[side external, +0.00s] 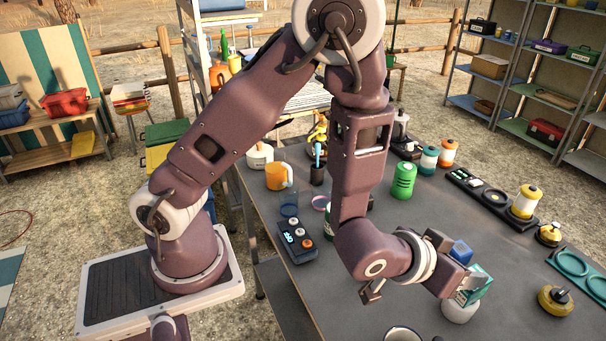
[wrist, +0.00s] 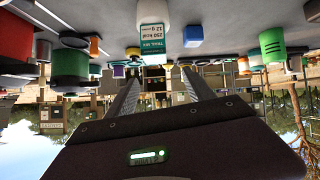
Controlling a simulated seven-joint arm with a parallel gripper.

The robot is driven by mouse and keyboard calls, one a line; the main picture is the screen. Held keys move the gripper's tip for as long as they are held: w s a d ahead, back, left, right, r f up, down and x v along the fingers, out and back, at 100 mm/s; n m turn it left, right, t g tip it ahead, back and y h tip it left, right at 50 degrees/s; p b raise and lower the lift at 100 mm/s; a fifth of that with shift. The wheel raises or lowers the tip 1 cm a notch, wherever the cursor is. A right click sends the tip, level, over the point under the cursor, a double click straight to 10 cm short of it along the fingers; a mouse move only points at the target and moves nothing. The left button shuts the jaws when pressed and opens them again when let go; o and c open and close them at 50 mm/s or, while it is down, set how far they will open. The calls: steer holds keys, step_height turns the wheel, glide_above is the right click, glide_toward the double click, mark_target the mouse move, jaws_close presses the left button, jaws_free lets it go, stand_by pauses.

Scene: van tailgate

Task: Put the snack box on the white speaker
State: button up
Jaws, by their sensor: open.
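The snack box (side external: 481,286) is teal and white; its printed face (wrist: 153,38) shows in the wrist view, which is upside down. The white speaker (side external: 460,311) stands on the grey table, and its body (wrist: 152,13) shows directly under the box in the wrist view. The box appears to sit on the speaker's top; a small gap cannot be ruled out. My gripper (side external: 467,268) is level with the box, its fingers (wrist: 160,72) apart on either side of it. The near finger partly hides the box in the side view.
A blue block (side external: 461,250) is just behind the gripper. A green can (side external: 403,181) stands farther back. A yellow-and-black item (side external: 555,300) and a tray with green rings (side external: 577,268) are to the right. An open cup (side external: 403,334) is at the front.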

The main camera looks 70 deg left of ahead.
steer(key=s+a+r+g+h, duration=0.1)
steer(key=s+a+r+g, duration=0.2)
steer(key=r, duration=0.4)
steer(key=s+a+r+h, duration=0.1)
steer(key=s+a+r, duration=0.25)
steer(key=r, duration=0.25)
steer(key=s+a+r+g+y, duration=0.1)
steer(key=s+a, duration=0.3)
steer(key=s, duration=0.5)
steer(key=s+a+r+m+g+y, duration=0.1)
steer(key=s+a, duration=0.3)
steer(key=s, duration=0.5)
steer(key=shift+s+a+r+m+g, duration=0.3)
steer(key=shift+s+a+r+g, duration=0.1)
steer(key=shift+r, duration=0.3)
